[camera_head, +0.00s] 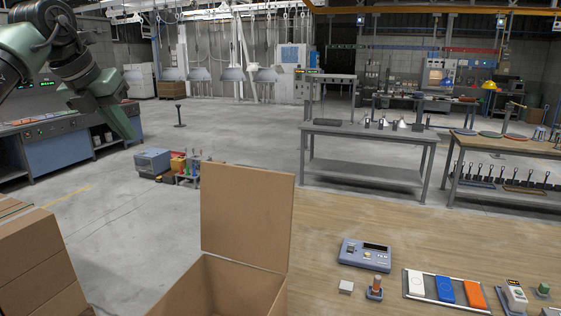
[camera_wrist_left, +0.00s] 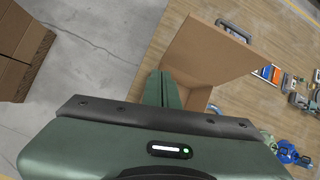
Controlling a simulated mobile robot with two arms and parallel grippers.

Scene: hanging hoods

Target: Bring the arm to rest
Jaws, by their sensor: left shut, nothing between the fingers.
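My left arm comes in at the upper left of the head view. Its green left gripper (camera_head: 124,128) hangs in the air with its fingers pointing down, well above the floor and left of the open box's raised flap. In the left wrist view the two green fingers of the left gripper (camera_wrist_left: 162,76) lie together, shut and empty. They overlap the picture of the open cardboard box but nothing shows them touching it. My right gripper is in neither view.
An open cardboard box (camera_head: 246,214) stands at the wooden table's (camera_head: 330,220) left edge. Stacked cartons (camera_head: 38,265) are at lower left. A blue-grey device (camera_head: 365,254) and a tray (camera_head: 420,272) with coloured items lie on the table. Concrete floor (camera_head: 110,215) is free between.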

